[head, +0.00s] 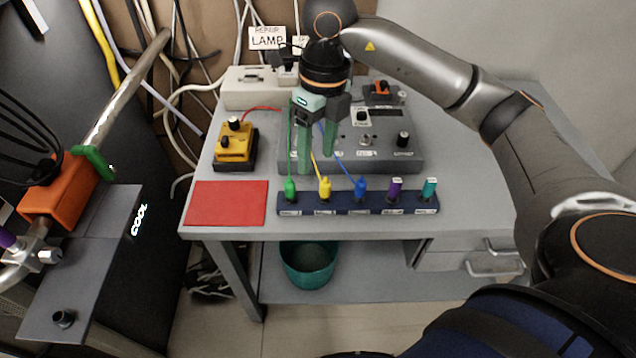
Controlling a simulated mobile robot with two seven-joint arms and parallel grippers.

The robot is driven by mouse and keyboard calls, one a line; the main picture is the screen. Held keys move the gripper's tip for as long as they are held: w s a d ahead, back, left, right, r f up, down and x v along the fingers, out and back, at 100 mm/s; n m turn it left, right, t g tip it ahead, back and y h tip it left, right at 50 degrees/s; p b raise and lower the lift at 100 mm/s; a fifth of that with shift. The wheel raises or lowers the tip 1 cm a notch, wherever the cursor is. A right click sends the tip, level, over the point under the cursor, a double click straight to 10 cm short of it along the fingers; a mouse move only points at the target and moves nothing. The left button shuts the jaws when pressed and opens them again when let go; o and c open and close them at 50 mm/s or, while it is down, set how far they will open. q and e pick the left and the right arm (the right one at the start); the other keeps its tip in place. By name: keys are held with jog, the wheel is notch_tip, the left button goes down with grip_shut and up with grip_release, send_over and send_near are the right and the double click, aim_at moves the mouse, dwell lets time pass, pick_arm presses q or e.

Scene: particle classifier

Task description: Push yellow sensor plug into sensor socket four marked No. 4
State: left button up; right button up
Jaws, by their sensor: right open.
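The yellow sensor plug (325,188) stands upright in the dark blue strip (340,209) near the table's front edge, second from the left. A yellow cable runs up from it behind my right gripper. The strip's small white labels are too small to read, so I cannot tell which position is No. 4. My right gripper (316,162) points down above and behind the strip, in front of the grey control box (400,155). Its two green fingers are apart with nothing held between them. It hides part of the box and cables. My left gripper is not in view.
Green (290,189), blue (361,187), purple (394,189) and teal (429,189) plugs share the strip. A yellow device (236,145) and a red mat (226,203) lie left. The grey table (470,180) is clear at right.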

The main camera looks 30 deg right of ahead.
jog(key=d+h, duration=0.1)
jog(key=d, duration=0.1)
send_over(326, 181)
jog(key=shift+m, duration=0.3)
jog(key=f+b, duration=0.1)
jog(key=f, duration=0.4)
jog(key=shift+s+f, duration=0.1)
jog(key=shift+s, duration=0.1)
jog(key=shift+w+a+f, duration=0.1)
jog(key=shift+w+f, duration=0.05)
jog(key=shift+f, duration=2.95)
jog(key=shift+c, duration=0.3)
grip_shut()
